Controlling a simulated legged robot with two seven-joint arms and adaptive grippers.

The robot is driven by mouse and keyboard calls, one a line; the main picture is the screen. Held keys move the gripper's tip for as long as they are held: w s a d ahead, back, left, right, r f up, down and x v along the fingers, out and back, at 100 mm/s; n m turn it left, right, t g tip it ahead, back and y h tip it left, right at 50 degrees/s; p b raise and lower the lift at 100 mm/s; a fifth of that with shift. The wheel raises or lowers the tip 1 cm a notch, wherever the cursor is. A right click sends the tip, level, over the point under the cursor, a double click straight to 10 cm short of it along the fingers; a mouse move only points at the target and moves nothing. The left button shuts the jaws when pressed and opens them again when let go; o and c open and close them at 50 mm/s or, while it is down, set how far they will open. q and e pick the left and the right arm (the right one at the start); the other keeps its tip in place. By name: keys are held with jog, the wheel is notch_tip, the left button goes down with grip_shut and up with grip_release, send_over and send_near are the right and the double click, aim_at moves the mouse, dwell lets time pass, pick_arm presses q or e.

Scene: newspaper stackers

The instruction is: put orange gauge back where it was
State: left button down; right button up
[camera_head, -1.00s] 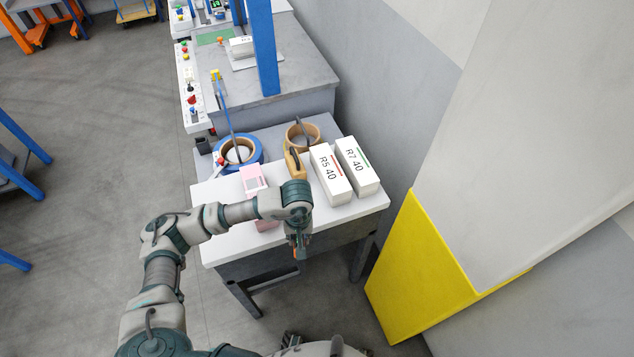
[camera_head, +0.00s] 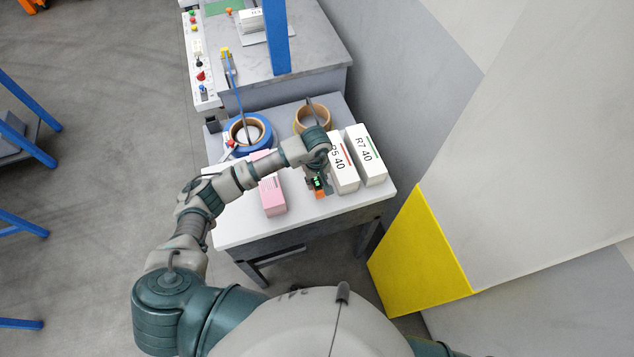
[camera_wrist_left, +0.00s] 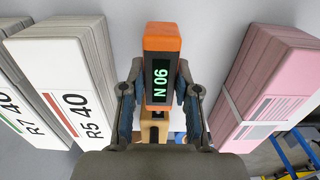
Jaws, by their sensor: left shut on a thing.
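The orange gauge (camera_wrist_left: 162,38) has a dark display with green characters that read like "N 06". My left gripper (camera_wrist_left: 158,110) is shut on it in the left wrist view, with one finger on each side. In the head view the left gripper (camera_head: 316,184) and the gauge (camera_head: 320,193) are over the white table top, between the pink stack and the R5 40 stack. A tan wooden piece (camera_wrist_left: 152,130) shows just behind the gauge in the wrist view. I cannot tell whether the gauge touches the table. My right gripper is not in view.
A pink stack (camera_head: 272,194) lies left of the gripper. White stacks R5 40 (camera_head: 345,177) and R7 40 (camera_head: 368,160) stand right on the table (camera_head: 235,228). A blue tape roll (camera_head: 238,149) and a tan roll (camera_head: 324,113) lie behind. A yellow block (camera_head: 418,260) stands at right.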

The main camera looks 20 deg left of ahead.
aim_at(316, 185)
pick_arm(q)
jog(key=shift+w+a, duration=0.2)
jog(key=shift+w, duration=0.05)
jog(key=shift+a+f, duration=0.1)
jog(key=shift+f, duration=0.2)
jog(key=shift+d+f+p, duration=0.2)
jog(key=shift+f+p, duration=0.05)
jog(key=shift+f, duration=0.35)
jog(key=shift+d+f+p, duration=0.15)
jog(key=shift+f+p, duration=0.05)
jog(key=shift+f, duration=0.35)
jog(key=shift+d+f, duration=0.15)
jog(key=shift+f, duration=0.1)
jog(key=shift+d+f, duration=0.1)
jog(key=shift+d, duration=0.1)
jog(key=c, duration=0.8)
grip_release()
jog(key=shift+a, duration=0.25)
jog(key=shift+c, duration=0.2)
jog(key=shift+a, duration=0.3)
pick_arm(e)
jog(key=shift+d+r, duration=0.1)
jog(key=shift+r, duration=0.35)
